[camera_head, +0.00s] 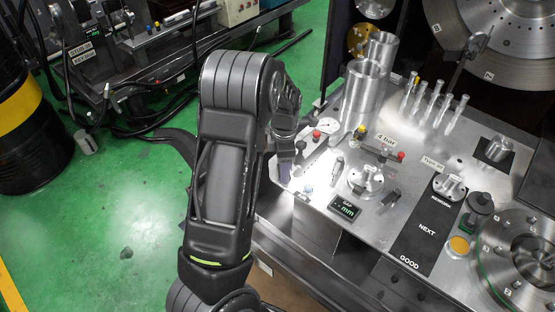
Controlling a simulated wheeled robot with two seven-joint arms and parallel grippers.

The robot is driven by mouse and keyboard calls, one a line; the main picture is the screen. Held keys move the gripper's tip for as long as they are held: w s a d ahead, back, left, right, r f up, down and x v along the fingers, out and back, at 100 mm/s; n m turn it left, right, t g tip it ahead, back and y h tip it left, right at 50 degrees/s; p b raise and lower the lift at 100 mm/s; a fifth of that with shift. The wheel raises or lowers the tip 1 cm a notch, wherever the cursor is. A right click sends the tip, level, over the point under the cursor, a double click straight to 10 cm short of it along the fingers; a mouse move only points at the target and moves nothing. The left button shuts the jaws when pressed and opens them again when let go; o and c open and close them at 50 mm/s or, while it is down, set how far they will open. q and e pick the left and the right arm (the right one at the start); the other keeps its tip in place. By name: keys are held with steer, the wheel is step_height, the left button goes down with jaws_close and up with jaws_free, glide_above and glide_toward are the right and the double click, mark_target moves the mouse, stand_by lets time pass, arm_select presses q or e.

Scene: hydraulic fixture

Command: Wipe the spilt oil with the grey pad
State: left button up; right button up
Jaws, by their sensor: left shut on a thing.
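My left arm rises through the middle of the picture. Its gripper (285,158) is at the left edge of the metal bench top (318,193), partly hidden behind the wrist. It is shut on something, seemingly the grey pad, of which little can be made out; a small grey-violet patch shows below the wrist. I cannot tell whether it touches the bench top. No spilt oil can be clearly made out on the bench. A small dark spot (126,253) lies on the green floor; I cannot tell if it is oil. My right gripper is not in view.
Close right of the gripper are a red knob (316,135), gauge and valves. Two metal cylinders (362,92) stand behind. A gap display (345,208), several upright pins and a black GOOD/NEXT panel (425,235) fill the bench. A black-yellow drum (28,125) stands left.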

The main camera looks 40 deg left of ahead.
mark_target(296, 181)
arm_select(q)
steer(key=shift+d, duration=0.35)
steer(key=shift+d, duration=0.1)
steer(key=shift+d+r+p, duration=0.15)
steer(key=shift+d+p, duration=0.65)
steer(key=shift+d, duration=1.1)
step_height(296, 181, up, 6)
steer(key=p, duration=0.6)
step_height(296, 181, up, 3)
steer(key=p, duration=0.3)
